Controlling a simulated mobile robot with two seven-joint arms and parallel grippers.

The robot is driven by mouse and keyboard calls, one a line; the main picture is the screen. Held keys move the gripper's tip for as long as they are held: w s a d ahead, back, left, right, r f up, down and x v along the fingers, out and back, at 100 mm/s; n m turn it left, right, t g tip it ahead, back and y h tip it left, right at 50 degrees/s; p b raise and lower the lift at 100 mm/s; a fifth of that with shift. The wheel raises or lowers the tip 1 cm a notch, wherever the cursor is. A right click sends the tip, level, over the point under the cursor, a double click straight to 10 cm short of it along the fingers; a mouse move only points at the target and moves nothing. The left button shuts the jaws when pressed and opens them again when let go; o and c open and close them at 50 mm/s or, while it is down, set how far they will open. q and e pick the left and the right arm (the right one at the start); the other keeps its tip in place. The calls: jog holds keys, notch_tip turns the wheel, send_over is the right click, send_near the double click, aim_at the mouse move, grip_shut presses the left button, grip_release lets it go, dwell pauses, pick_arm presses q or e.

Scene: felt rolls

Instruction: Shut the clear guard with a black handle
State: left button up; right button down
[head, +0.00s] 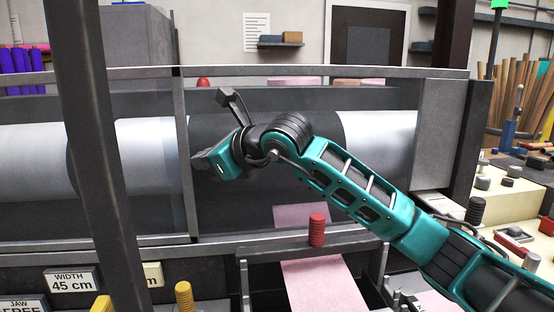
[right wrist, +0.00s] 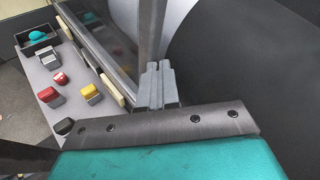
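The clear guard (head: 95,220) is a see-through panel in a grey frame before the large rollers. Its dark upright edge bar (head: 183,130) stands left of my right gripper (head: 196,172); this bar may be the handle, but I cannot tell. In the right wrist view, my right gripper (right wrist: 161,84) has its fingers side by side with almost no gap. A dark upright bar (right wrist: 152,28) rises just beyond the fingertips, and contact is unclear. Nothing shows held between the fingers. My left gripper is not in view.
A pale roll (head: 380,150) lies behind the frame. A slanted dark post (head: 95,150) crosses the left foreground. A red knob (head: 317,229) stands below the guard, above pink felt (head: 325,285). The right wrist view shows a grey control panel (right wrist: 50,75) with red and yellow controls.

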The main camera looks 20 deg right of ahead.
jog(key=shift+w+a, duration=0.15)
jog(key=shift+a, duration=0.2)
dwell(0.3)
jog(key=shift+s+d+b, duration=0.25)
jog(key=shift+d+b, duration=0.2)
jog(key=shift+d, duration=0.65)
jog(key=shift+s+d+b, duration=0.25)
jog(key=shift+d+b, duration=0.15)
jog(key=shift+d, duration=0.65)
jog(key=shift+s, duration=0.1)
